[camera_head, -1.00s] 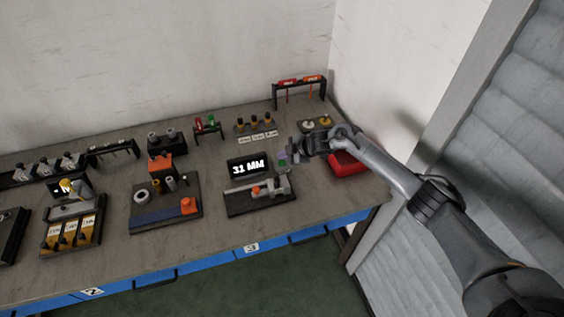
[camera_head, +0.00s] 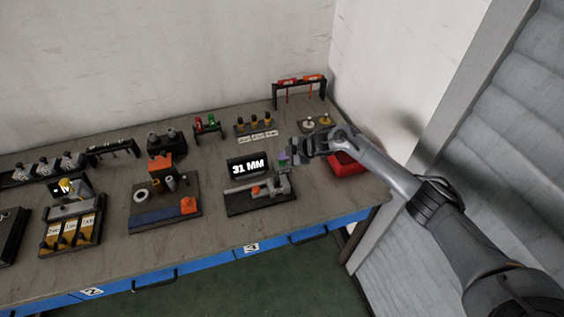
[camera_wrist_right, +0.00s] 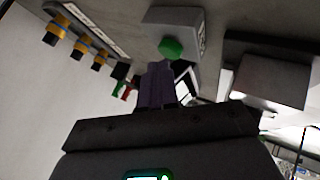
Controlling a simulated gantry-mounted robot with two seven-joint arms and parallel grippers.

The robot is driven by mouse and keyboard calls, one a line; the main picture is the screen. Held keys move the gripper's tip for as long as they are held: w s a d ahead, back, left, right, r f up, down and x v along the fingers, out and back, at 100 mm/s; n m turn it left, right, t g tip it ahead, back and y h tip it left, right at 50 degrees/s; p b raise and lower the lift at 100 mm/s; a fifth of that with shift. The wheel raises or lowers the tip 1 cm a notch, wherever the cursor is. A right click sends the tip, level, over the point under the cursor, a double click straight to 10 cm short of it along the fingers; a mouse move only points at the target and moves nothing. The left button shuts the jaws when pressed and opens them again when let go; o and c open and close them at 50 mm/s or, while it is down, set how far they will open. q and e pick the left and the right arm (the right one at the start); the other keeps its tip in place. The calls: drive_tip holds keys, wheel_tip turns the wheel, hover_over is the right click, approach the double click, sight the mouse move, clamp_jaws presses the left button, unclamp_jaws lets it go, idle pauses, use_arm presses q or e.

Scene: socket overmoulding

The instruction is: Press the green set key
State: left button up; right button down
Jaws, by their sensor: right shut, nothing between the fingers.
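The green set key (camera_wrist_right: 171,48) is a round green button on a grey box (camera_wrist_right: 176,20) in the right wrist view. The purple fingers of my right gripper (camera_wrist_right: 158,68) are shut and empty, with their tips right beside the key. I cannot tell whether they touch it. In the head view the right gripper (camera_head: 288,156) is over the right side of the measuring fixture, by the green key (camera_head: 283,165), which it partly hides. The fixture's black display (camera_head: 248,167) reads "31 MM". My left gripper is not in view.
A red bin (camera_head: 347,166) stands below my right forearm. The fixture base (camera_head: 240,207) carries a grey slide with an orange part. Several black-and-yellow pieces (camera_head: 254,122) stand in a rack behind.

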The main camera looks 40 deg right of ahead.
sight(284, 163)
drive_tip(key=shift+f, duration=0.5)
idle(0.7)
drive_tip(key=shift+r, duration=0.3)
drive_tip(key=shift+r+p, duration=0.55)
drive_tip(key=shift+p, duration=0.1)
drive_tip(key=shift+r, duration=0.2)
wheel_tip(284, 163, up, 5)
drive_tip(key=p, duration=0.4)
drive_tip(key=shift+f+p, duration=0.1)
drive_tip(key=shift+p, duration=0.3)
idle(0.4)
